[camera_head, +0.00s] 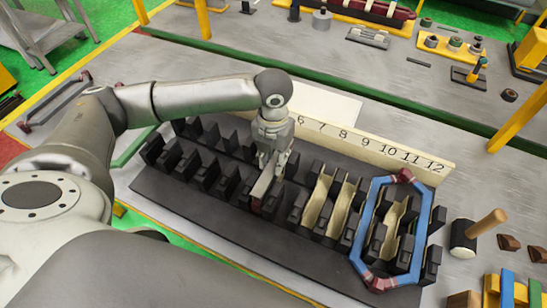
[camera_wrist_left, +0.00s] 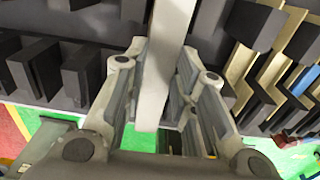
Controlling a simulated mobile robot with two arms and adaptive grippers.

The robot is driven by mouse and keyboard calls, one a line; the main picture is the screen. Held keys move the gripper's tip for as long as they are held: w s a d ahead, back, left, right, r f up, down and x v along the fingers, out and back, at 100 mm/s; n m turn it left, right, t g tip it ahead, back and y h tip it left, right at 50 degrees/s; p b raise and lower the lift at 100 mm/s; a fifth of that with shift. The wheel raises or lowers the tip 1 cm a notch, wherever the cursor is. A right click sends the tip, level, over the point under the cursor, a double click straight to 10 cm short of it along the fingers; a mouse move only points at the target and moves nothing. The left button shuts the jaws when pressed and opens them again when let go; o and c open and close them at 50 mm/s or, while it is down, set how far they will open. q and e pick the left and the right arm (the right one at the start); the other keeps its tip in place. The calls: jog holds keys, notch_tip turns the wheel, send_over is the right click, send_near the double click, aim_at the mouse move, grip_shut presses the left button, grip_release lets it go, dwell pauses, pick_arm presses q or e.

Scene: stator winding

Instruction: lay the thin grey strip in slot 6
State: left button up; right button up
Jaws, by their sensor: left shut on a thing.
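The thin grey strip (camera_head: 263,183) is pale grey and slants down from my left gripper (camera_head: 274,152) among the black blocks of the stator bed (camera_head: 190,207). In the left wrist view the strip (camera_wrist_left: 166,65) runs between the two fingers of the left gripper (camera_wrist_left: 168,85), which is shut on it. The number board (camera_head: 370,145) behind the bed shows 6 to 12; lower numbers are hidden by my arm and gripper. The strip's lower end is near the slots around 6, but I cannot tell which slot, or whether it touches the bed. My right gripper is not in view.
Cream liners (camera_head: 322,198) sit in several slots right of the strip. A blue coil with dark red ends (camera_head: 359,232) lies over the right slots. A mallet (camera_head: 478,234) and small blocks stand at the right. A green rail (camera_head: 440,117) crosses behind.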

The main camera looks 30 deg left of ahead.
aim_at(273, 164)
pick_arm(q)
jog(key=shift+f, duration=0.65)
dwell(0.5)
jog(key=shift+f, duration=0.35)
jog(key=shift+f+b, duration=0.2)
jog(key=shift+b, duration=0.1)
jog(key=shift+f, duration=0.45)
dwell(0.8)
jog(key=o, duration=1)
jog(key=shift+r+p, duration=0.15)
jog(key=shift+p, duration=0.15)
jog(key=shift+r+p, duration=0.65)
jog(key=shift+p, duration=0.25)
